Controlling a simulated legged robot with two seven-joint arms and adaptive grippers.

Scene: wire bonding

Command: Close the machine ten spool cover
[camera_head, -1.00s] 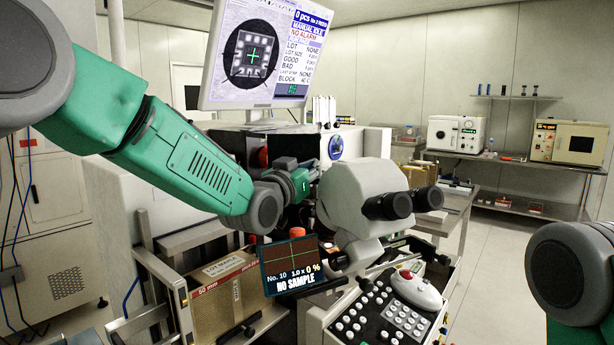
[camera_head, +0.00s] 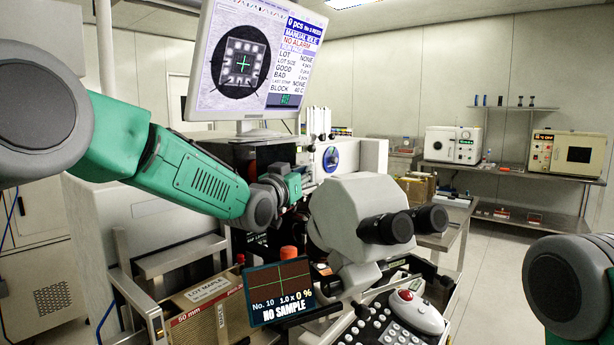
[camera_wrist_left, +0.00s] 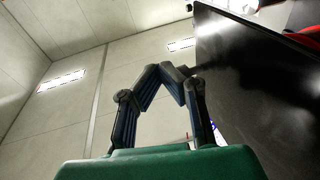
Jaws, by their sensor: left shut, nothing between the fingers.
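Machine ten carries a small display (camera_head: 280,290) reading No. 10 and a grey microscope head (camera_head: 352,212) with black eyepieces.
A cardboard box (camera_head: 205,310) and metal rails (camera_head: 135,285) stand at front left. Benches with white instruments (camera_head: 453,146) stand behind, beyond open floor.

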